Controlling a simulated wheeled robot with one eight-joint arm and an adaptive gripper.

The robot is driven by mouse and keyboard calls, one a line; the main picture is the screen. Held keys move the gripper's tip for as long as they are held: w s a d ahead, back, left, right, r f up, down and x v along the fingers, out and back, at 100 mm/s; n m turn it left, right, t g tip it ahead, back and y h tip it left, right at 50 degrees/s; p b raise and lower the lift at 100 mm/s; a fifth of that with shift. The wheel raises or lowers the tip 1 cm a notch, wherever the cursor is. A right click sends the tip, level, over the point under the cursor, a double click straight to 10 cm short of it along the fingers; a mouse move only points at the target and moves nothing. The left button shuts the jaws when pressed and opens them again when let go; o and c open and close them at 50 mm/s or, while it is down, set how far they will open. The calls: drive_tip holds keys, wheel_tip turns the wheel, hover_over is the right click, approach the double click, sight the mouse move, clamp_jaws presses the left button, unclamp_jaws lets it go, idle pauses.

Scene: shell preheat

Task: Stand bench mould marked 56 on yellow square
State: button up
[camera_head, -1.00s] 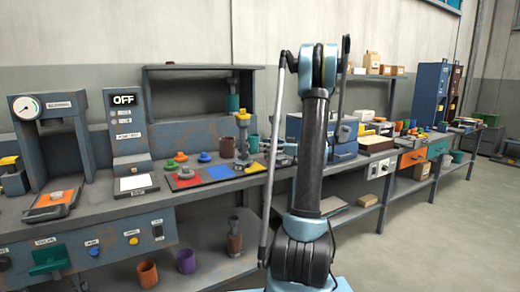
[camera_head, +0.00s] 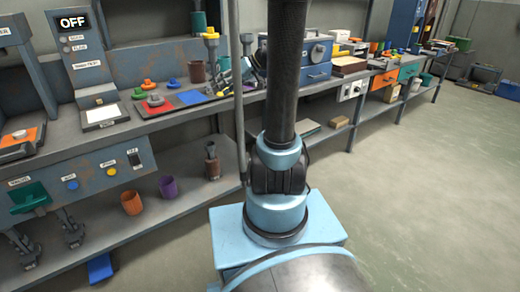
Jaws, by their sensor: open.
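A coloured mat lies on the bench, with a red square (camera_head: 157,108), a blue square (camera_head: 190,97) and a yellow square (camera_head: 219,91) at its right end, only partly visible. An upright metal mould with a yellow top (camera_head: 211,45) stands at the back of the mat. A brownish mould-like piece (camera_head: 212,160) stands on the lower shelf. Two grey metal pieces show low at the left (camera_head: 70,228). No number 56 is readable on any of them. My gripper is outside the view; only my arm links show.
Orange (camera_head: 131,202) and purple (camera_head: 168,187) cups are on the lower shelf. A blue machine (camera_head: 313,55) stands to the right.

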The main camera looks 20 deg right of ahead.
drive_tip(key=s+d+f+m+h, duration=0.2)
drive_tip(key=s+f+h, duration=0.1)
drive_tip(key=s, duration=0.6)
drive_tip(key=s+d+f+m+g+h, duration=0.1)
drive_tip(key=s+d+f+m+h, duration=0.2)
drive_tip(key=s+f, duration=0.3)
drive_tip(key=s+d+f+m+h, duration=0.2)
drive_tip(key=s+d+f+h, duration=0.1)
drive_tip(key=s, duration=0.9)
drive_tip(key=shift+d+f+m+h, duration=0.2)
drive_tip(key=shift+f+m+h, duration=0.1)
drive_tip(key=shift+f+h, duration=0.45)
